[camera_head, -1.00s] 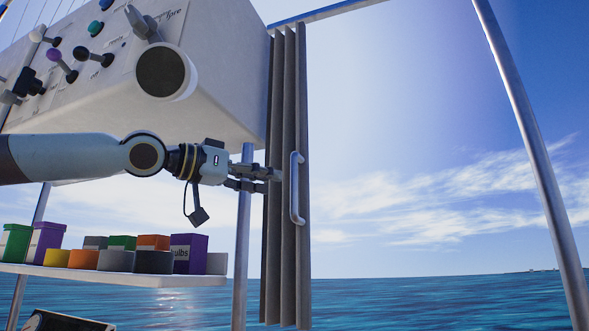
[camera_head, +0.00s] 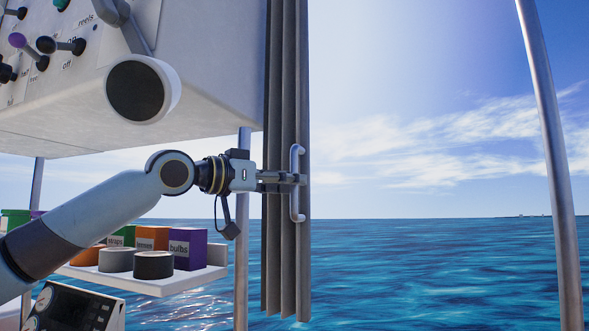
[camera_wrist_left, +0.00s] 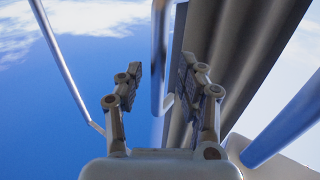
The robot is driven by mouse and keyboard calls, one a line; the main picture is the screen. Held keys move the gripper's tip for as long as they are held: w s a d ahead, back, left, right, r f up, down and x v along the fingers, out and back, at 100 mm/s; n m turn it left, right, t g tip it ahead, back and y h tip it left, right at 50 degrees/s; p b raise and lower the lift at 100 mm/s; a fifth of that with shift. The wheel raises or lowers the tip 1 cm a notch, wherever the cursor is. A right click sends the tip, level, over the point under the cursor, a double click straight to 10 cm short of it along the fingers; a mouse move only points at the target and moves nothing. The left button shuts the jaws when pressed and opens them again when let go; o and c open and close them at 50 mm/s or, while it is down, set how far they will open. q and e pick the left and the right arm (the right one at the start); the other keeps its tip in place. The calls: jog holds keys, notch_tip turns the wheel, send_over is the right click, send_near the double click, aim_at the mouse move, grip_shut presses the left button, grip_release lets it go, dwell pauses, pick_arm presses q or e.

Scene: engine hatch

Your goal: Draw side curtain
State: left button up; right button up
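The side curtain (camera_head: 286,100) is grey, hangs in narrow vertical folds and is bunched at the left of the opening. A light metal handle (camera_head: 297,205) stands upright on its right part. My left gripper (camera_head: 298,180) is level with the handle, its fingers reaching it. In the left wrist view the left gripper's (camera_wrist_left: 160,92) two fingers are apart. The handle (camera_wrist_left: 158,60) stands between them, with the curtain folds (camera_wrist_left: 225,50) to the right. No finger is clearly closed on the handle. My right gripper is in no view.
A control panel box (camera_head: 215,70) with knobs hangs above my left arm. A shelf (camera_head: 150,284) with boxes and round tubs is below it. A metal post (camera_head: 241,250) stands left of the curtain, another post (camera_head: 552,150) at the right. Between curtain and right post is open.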

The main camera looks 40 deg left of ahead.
pick_arm(q)
jog(key=shift+p+x, duration=0.3)
jog(key=shift+x, duration=0.6)
jog(key=shift+s+f, duration=0.1)
jog(key=shift+d, duration=0.1)
grip_shut()
